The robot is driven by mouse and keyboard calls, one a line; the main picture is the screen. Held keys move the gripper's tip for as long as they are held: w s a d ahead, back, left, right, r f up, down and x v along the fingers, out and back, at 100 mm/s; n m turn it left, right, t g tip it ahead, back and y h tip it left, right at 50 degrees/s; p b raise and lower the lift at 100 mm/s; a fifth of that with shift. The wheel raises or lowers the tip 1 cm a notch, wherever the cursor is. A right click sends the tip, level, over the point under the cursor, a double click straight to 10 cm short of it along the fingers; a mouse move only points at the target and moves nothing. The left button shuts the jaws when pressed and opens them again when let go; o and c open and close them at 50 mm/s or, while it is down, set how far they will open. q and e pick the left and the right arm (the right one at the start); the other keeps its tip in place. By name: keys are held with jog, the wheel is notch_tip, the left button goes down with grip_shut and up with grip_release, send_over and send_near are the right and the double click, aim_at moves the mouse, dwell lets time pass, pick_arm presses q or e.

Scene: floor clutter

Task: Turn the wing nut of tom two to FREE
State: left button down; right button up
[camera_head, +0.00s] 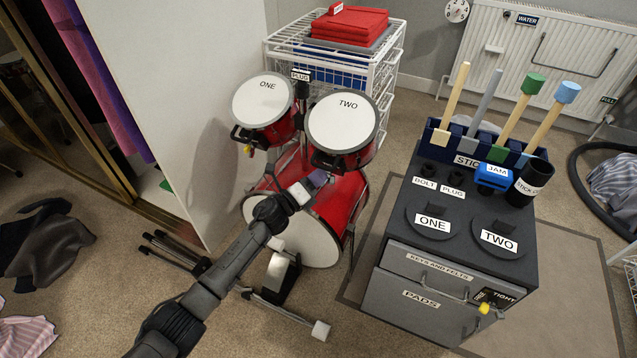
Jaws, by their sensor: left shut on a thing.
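Tom two (343,122), a red drum with a white head marked TWO, sits at the upper right of the drum kit. Its dark bracket (328,160) shows on its lower front side. My left gripper (310,188) is just below this bracket, in front of the red bass drum (325,215). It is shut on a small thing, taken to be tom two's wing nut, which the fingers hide. The nut's setting cannot be read. Tom one (264,101) stands to the left, with a yellow wing nut (248,150) under its bracket. My right gripper is not in view.
A dark cabinet (400,235) with pads marked ONE and TWO stands at the right; its front has a TIGHT label and a yellow knob (484,308). A white wire basket unit (390,60) stands behind the kit. A white panel (170,90) is close on the left.

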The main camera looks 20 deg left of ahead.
pick_arm(q)
jog(key=shift+w+a+f+n+h+b, duration=0.1)
jog(key=shift+f+n+h+b, duration=0.2)
jog(key=shift+n+h+b, duration=0.35)
jog(key=shift+w+f+n+t+h, duration=0.1)
jog(key=shift+n+t+h, duration=0.25)
jog(key=shift+n, duration=0.5)
jog(key=c, duration=1.2)
grip_release()
jog(key=shift+o, duration=0.2)
jog(key=shift+a, duration=0.1)
